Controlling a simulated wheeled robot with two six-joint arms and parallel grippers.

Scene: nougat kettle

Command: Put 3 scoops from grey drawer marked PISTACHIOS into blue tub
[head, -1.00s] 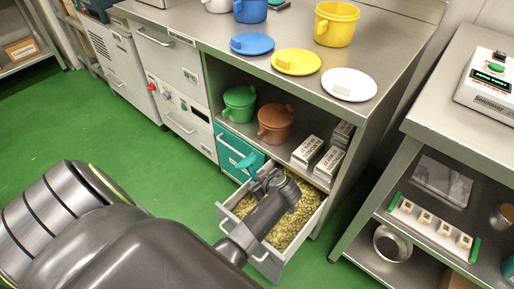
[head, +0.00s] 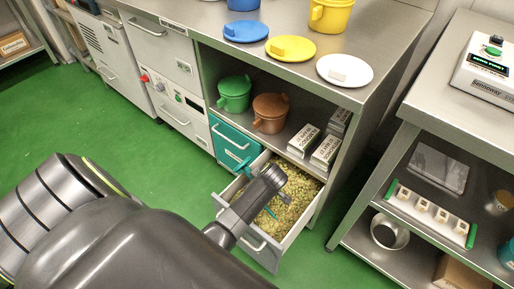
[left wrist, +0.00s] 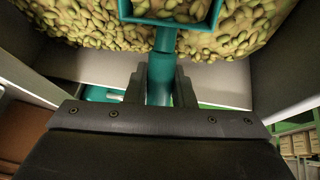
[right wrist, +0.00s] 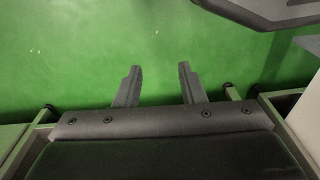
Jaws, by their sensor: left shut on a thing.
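The grey drawer (head: 278,252) is pulled open under the counter and is full of greenish pistachios (head: 290,212). My left gripper (left wrist: 160,85) is shut on the handle of a teal scoop (left wrist: 166,40). The scoop's head is down at the pistachios in the left wrist view, with some nuts showing inside its rim. In the head view my left gripper (head: 268,188) is over the drawer and hides part of it. The blue tub (head: 243,4) stands on the counter, cut off by the top edge. My right gripper (right wrist: 156,85) is open and empty above the green floor.
Blue, yellow and white lids (head: 344,70) lie on the counter beside a yellow tub (head: 330,15). Green and brown tubs (head: 270,113) and labelled boxes stand on the shelf above the drawer. A closed teal drawer (head: 230,145) is beside it. A second bench (head: 470,90) carries a scale.

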